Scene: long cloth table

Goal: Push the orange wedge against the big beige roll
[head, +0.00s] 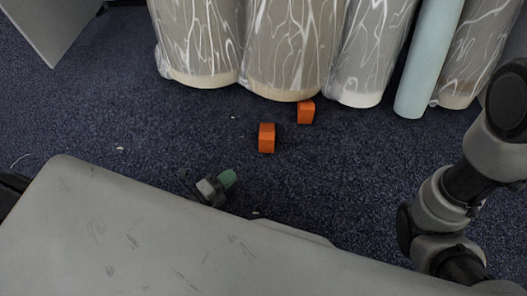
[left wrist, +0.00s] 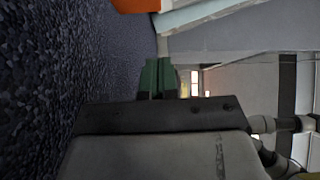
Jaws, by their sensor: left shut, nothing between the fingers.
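Two orange wedges are on the dark blue carpet in the head view. The nearer wedge (head: 267,138) stands apart from the rolls. The other wedge (head: 306,113) is at the foot of the widest beige roll (head: 290,45), close to it; I cannot tell whether they touch. My left gripper (head: 227,178) is low, nearer to me and left of the nearer wedge, apart from it. Its green fingers are shut and empty, also in the left wrist view (left wrist: 158,75). An orange wedge (left wrist: 138,4) is cut off at that view's top edge; I cannot tell which. My right gripper is not in view.
More plastic-wrapped beige rolls stand at the left (head: 195,40) and right (head: 370,50) of the widest one. A slim pale blue roll (head: 428,60) stands further right. A grey panel (head: 52,25) is at top left. Bare carpet (head: 150,125) lies left of the wedges.

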